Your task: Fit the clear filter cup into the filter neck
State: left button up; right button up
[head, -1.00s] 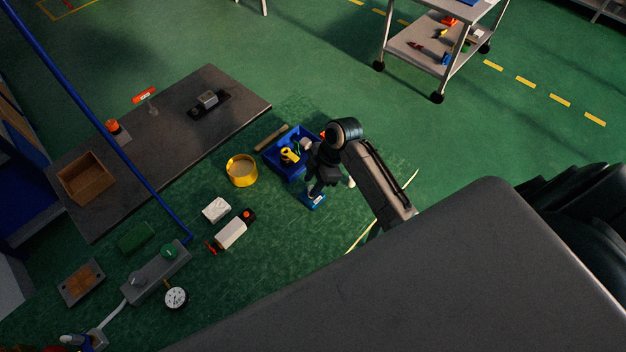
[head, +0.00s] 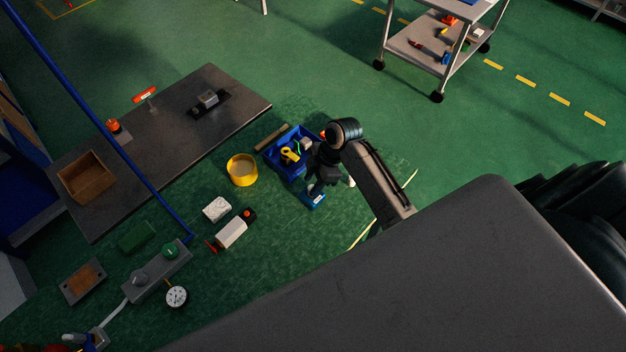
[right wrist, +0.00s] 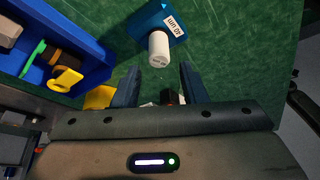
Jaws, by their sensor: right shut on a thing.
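A blue block labelled "40 um" with a white cylinder, apparently the filter unit (right wrist: 158,45), stands ahead of my right fingers in the right wrist view. Its blue part (head: 314,201) shows just below the gripper in the head view. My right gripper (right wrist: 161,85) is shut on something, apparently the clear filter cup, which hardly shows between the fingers. In the head view the right gripper (head: 318,178) is dark and partly hides the unit. I cannot tell whether the cup touches the neck. My left gripper is not in view.
A blue bin (head: 277,165) with a yellow item stands close beside the right gripper. A yellow ring-shaped container (head: 242,171), a white box (head: 217,209) and a gauge (head: 176,296) are to the left. A dark raised plate (head: 165,150) lies farther back.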

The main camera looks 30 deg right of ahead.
jog(key=shift+f+b, duration=0.5)
jog(key=shift+f, duration=0.55)
jog(key=o, duration=1)
jog(key=shift+o, duration=0.2)
jog(key=shift+d+r, duration=0.1)
jog(key=w+b+v, duration=0.1)
jog(key=b+v, duration=0.1)
jog(key=v, duration=0.8)
jog(key=shift+s+r+b, duration=0.35)
jog(key=shift+s+b, duration=0.05)
jog(key=shift+s, duration=0.1)
jog(key=shift+d, duration=0.1)
